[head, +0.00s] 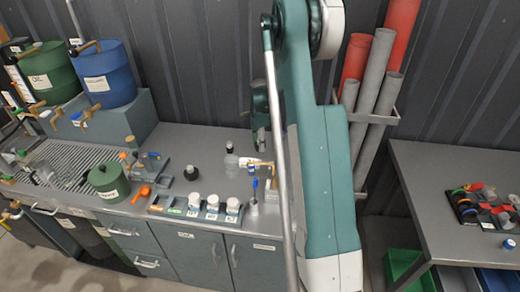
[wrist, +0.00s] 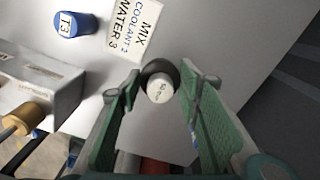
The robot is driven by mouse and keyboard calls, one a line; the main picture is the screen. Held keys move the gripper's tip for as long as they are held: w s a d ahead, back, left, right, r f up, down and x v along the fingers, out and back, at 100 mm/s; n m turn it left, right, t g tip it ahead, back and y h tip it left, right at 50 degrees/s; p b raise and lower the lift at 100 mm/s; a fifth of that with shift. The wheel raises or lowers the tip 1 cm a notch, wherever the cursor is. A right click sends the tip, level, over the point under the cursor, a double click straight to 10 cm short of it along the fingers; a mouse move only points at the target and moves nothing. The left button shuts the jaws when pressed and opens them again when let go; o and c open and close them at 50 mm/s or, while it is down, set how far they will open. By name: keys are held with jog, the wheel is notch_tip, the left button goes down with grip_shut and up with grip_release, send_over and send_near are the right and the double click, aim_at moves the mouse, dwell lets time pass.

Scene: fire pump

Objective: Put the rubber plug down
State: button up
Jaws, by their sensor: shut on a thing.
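My gripper (wrist: 160,84) shows its two green fingers in the wrist view, one on each side of a small round piece. This piece, which I take for the rubber plug (wrist: 160,90), has a pale, labelled face and a dark grey part behind it. The fingers are shut on it, over a pale grey surface. I cannot tell whether the plug touches that surface. In the head view my green arm crosses the middle, and the plug cannot be made out there.
A card reading MIX COOLANT 2 WATER 3 (wrist: 134,28) and a blue T3 cap (wrist: 75,24) lie nearby. The grey bench (head: 180,152) carries several white-capped jars, a green pot (head: 108,183) and small bottles. A side table (head: 440,190) stands right.

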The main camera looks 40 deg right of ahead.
jog(key=shift+f, duration=0.1)
jog(key=shift+f, duration=1.8)
jog(key=shift+f, duration=0.1)
jog(key=o, duration=1)
notch_tip(320, 180, up, 12)
jog(key=shift+r, duration=0.15)
